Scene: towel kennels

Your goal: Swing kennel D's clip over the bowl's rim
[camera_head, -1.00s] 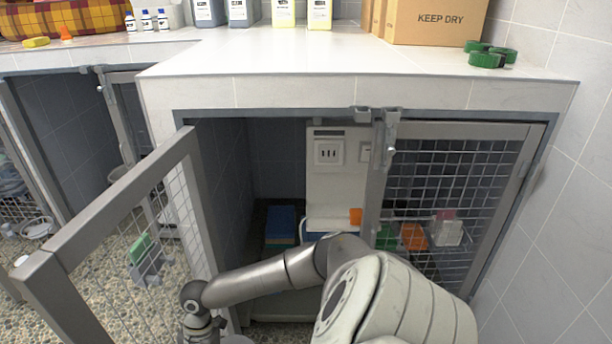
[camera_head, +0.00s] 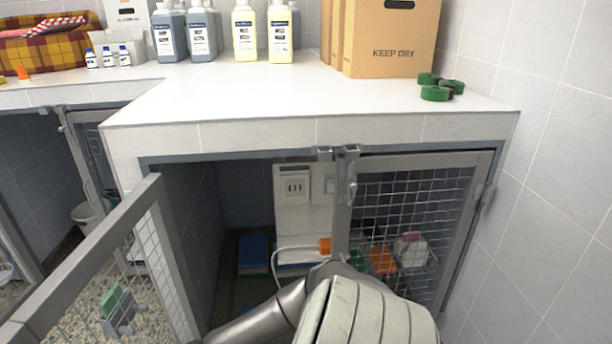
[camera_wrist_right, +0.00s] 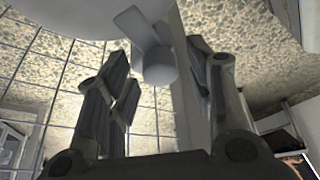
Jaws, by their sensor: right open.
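In the right wrist view, a pale grey rounded bowl (camera_wrist_right: 82,14) shows at the top left, cut off by the frame edge, against door mesh. A grey clip (camera_wrist_right: 146,30) with a flat arm and a round end lies between the fingers of my right gripper (camera_wrist_right: 158,60). The gripper is open, its fingers on either side of the clip's round end; I cannot tell whether they touch it. In the head view, an open mesh door (camera_head: 165,255) stands at the left of the kennel. The bowl, clip and gripper are not visible there. My left gripper is out of view.
A second mesh door (camera_head: 415,225) closes the kennel's right side. A white-tiled counter (camera_head: 300,100) above holds bottles, cardboard boxes (camera_head: 395,38) and green rolls (camera_head: 436,92). A blue item (camera_head: 254,250) lies inside the kennel. Pebbled floor shows at lower left.

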